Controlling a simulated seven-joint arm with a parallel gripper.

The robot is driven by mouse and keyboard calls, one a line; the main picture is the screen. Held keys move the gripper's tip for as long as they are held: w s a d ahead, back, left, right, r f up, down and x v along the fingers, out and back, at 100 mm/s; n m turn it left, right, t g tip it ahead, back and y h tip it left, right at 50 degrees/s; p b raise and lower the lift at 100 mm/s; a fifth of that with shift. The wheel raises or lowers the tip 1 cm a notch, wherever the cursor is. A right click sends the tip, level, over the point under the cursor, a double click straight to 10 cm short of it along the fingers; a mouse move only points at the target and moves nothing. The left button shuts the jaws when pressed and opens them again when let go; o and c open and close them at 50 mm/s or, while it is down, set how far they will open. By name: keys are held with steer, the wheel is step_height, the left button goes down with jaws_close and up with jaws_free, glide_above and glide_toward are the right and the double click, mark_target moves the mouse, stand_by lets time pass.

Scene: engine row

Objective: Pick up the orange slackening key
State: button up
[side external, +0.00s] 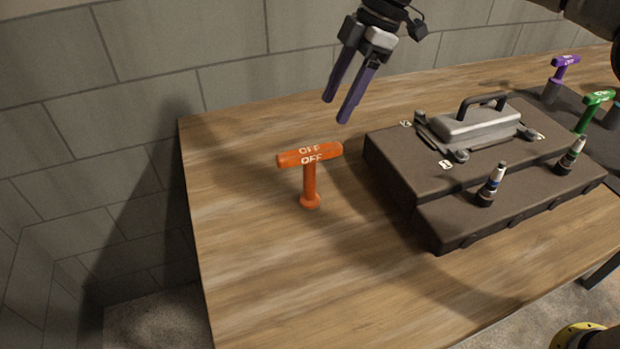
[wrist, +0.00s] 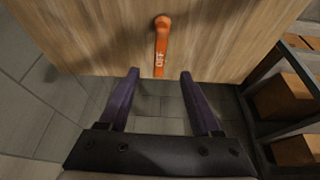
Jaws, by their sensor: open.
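The orange slackening key (side external: 310,176) stands upright on the wooden table, with a T-shaped handle marked "OFF" and a round foot. It also shows in the wrist view (wrist: 161,45), near the top middle, just beyond the fingertips and roughly in line with the gap between them. My gripper (side external: 338,110) is above the table, higher than the key and a little to its right in the side view. Its two purple fingers are apart with nothing between them; they show also in the wrist view (wrist: 160,73). The gripper does not touch the key.
A dark engine-like block (side external: 400,185) with a grey handled part (side external: 475,128) and two small upright plugs stands right of the key. A purple key (side external: 565,61) and a green key (side external: 598,98) stand at the far right. The wooden table (side external: 260,270) is clear around the orange key.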

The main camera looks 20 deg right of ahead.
mark_target(314, 150)
steer(key=x, duration=0.9)
steer(key=shift+s+a, duration=0.1)
steer(key=shift+s, duration=0.1)
steer(key=shift+x, duration=2.9)
steer(key=shift+w, duration=0.15)
steer(key=shift+c, duration=0.2)
jaws_close()
steer(key=shift+a+r, duration=0.1)
steer(key=shift+r, duration=0.1)
